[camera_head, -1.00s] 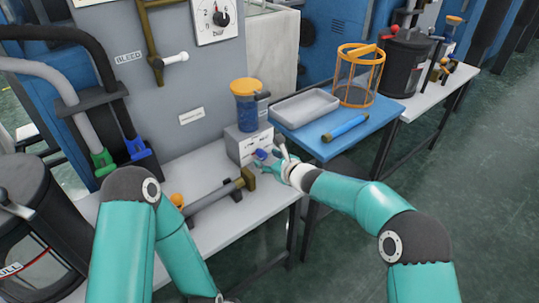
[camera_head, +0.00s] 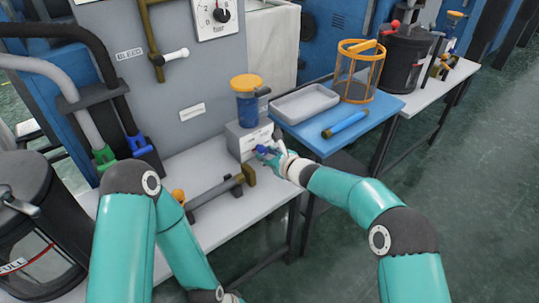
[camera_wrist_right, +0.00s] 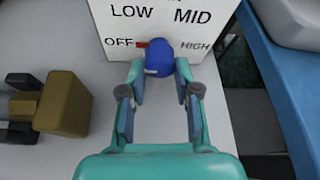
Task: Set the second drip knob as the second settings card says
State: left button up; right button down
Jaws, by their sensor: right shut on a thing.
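The drip knob (camera_wrist_right: 159,60) is blue with a red pointer and sits on the front of a light box. The box (camera_head: 235,143) carries a blue jar (camera_head: 247,108) with an orange lid. In the right wrist view the dial face (camera_wrist_right: 118,25) reads OFF, LOW, MID and HIGH, and the red pointer (camera_wrist_right: 142,44) points left at OFF. My right gripper (camera_wrist_right: 160,72) is shut on the knob, a finger on each side. It also shows in the head view (camera_head: 272,153). A small white card (camera_head: 192,111) hangs on the grey panel, too small to read.
A brass-ended shaft (camera_head: 215,192) lies on the bench left of the box. A dark vessel (camera_head: 25,225) stands at left.

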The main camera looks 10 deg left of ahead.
jog(key=shift+w+r+p, duration=0.1)
jog(key=shift+r+p, duration=0.15)
jog(key=shift+p, duration=0.25)
jog(key=m+p, duration=0.1)
jog(key=p, duration=0.2)
jog(key=m+g+p, duration=0.1)
jog(key=p, duration=0.2)
jog(key=shift+w+a+r+y, duration=0.1)
jog(key=shift+r+y, duration=0.1)
jog(key=shift+y, duration=0.1)
jog(key=shift+f+p, duration=0.1)
jog(key=shift+p, duration=0.2)
jog(key=shift+f+m+g+y, duration=0.2)
jog(key=shift+m+g+y, duration=0.2)
jog(key=shift+m, duration=0.3)
jog(key=shift+m+y+b, duration=0.3)
jog(key=shift+m+b, duration=0.05)
jog(key=shift+m, duration=0.15)
jog(key=shift+g, duration=0.4)
jog(key=shift+r, duration=0.1)
jog(key=c, duration=0.8)
grip_release()
jog(key=shift+w+a, duration=0.1)
jog(key=shift+f, duration=0.2)
